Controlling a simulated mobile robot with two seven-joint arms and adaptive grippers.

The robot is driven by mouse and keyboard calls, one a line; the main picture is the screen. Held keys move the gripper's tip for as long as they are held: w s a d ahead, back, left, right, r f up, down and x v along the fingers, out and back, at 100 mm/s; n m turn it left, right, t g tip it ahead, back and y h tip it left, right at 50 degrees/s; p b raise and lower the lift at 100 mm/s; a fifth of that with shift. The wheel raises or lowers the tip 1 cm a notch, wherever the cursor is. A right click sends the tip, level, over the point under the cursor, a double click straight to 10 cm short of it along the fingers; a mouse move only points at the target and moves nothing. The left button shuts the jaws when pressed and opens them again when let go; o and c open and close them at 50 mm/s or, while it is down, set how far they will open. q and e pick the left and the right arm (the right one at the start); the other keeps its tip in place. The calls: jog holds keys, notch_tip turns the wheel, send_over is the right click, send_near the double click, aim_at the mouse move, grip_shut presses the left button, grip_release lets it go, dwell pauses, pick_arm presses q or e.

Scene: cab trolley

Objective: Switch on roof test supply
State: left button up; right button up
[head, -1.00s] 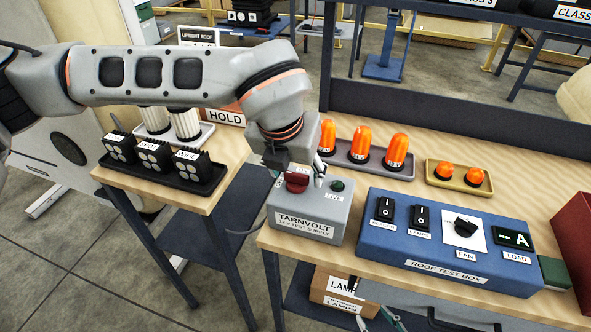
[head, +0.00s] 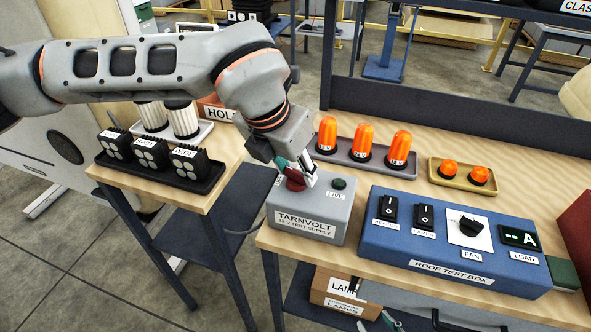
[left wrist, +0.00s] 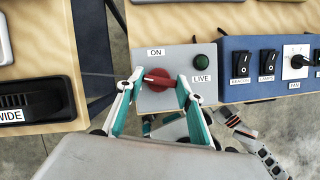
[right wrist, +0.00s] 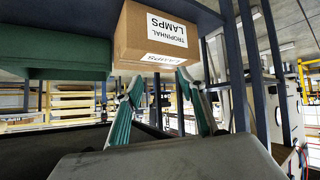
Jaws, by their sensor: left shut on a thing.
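The grey Tarnvolt 12 V test supply (head: 309,215) stands at the bench's left end. Its red rotary knob (left wrist: 157,80) shows in the left wrist view below the ON label; its white mark points left. My left gripper (head: 300,172) has its fingers on either side of the knob, shut on it. The green LIVE lamp (left wrist: 201,62) beside it looks dark.
The blue roof test box (head: 455,240) stands to the right with switches, a fan knob and a load display. Behind are a tray of orange beacons (head: 362,157) and a yellow tray (head: 463,182). Black lamps fill a tray (head: 165,177) on the left table.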

pick_arm(q)
jog(key=m+g, duration=0.1)
jog(key=m, duration=0.2)
jog(key=shift+w+a+f+h+b, duration=0.1)
jog(key=shift+h+b, duration=0.2)
jog(key=shift+h, duration=0.1)
jog(key=m+g, duration=0.1)
jog(key=m, duration=0.3)
jog(key=shift+w+h, duration=0.1)
jog(key=shift+h, duration=0.3)
jog(key=m+g, duration=0.1)
jog(key=m, duration=0.3)
jog(key=shift+w+g+p, duration=0.1)
jog(key=shift+g+p, duration=0.2)
jog(key=shift+g, duration=0.1)
jog(key=shift+m+g, duration=0.7)
jog(key=shift+m, duration=1.1)
pick_arm(e)
jog(key=shift+w+r, duration=0.2)
jog(key=shift+r, duration=0.1)
pick_arm(q)
jog(key=o, duration=1.1)
jog(key=shift+w+r, duration=0.1)
jog(key=shift+r, duration=0.1)
pick_arm(e)
jog(key=shift+d, duration=0.15)
